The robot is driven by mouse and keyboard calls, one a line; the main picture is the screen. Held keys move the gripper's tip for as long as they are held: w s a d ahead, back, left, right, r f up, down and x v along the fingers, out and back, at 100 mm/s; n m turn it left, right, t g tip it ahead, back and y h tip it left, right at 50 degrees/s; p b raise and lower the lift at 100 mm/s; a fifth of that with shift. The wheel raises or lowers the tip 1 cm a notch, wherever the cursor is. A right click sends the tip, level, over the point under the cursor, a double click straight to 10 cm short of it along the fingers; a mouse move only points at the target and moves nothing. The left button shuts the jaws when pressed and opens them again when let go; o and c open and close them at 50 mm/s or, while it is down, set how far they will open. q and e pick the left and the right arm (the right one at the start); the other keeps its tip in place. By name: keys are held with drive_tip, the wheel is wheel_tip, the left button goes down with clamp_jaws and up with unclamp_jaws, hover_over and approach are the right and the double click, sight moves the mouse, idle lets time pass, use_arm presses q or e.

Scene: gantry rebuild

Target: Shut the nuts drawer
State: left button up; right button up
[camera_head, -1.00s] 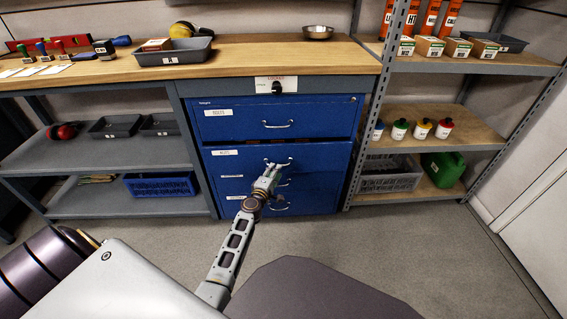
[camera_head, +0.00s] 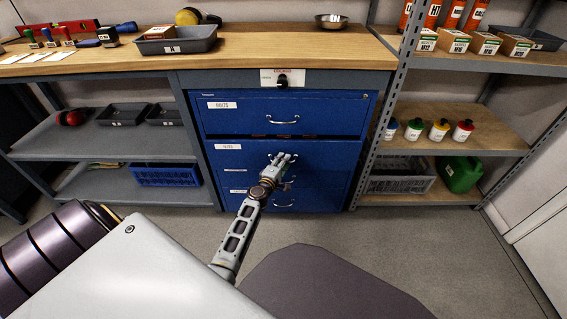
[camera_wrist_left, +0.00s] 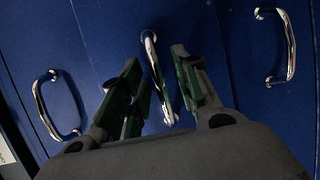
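The blue nuts drawer (camera_head: 228,152) is the second one down in the cabinet in the head view. Its front stands out a little from the drawer above, and a dark gap with small brownish bits shows along its top edge. My left gripper (camera_head: 284,159) is in front of it at the handle. In the wrist view the left gripper (camera_wrist_left: 162,92) is open, its two green-padded fingers on either side of a chrome handle (camera_wrist_left: 152,55), with space between. Whether a finger touches the handle cannot be told. My right gripper is not in view.
The bolts drawer (camera_head: 240,118) above is shut. A lock knob with a label plate (camera_head: 283,80) sits over it. Lower drawers (camera_head: 325,190) are below. Open shelves flank the cabinet, with a blue crate (camera_head: 165,175) at left and a grey crate (camera_head: 400,178) at right. The floor in front is clear.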

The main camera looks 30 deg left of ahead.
use_arm(q)
clamp_jaws()
drive_tip(key=shift+w, duration=0.1)
drive_tip(key=w+a, duration=0.1)
drive_tip(key=w+a+b, duration=0.1)
drive_tip(key=w, duration=0.1)
drive_tip(key=shift+r, duration=0.1)
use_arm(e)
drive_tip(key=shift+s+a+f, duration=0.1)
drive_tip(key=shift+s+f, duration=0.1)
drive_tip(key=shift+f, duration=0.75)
use_arm(q)
unclamp_jaws()
drive_tip(key=shift+w+a, duration=0.1)
drive_tip(key=shift+w, duration=0.05)
drive_tip(key=shift+o, duration=0.2)
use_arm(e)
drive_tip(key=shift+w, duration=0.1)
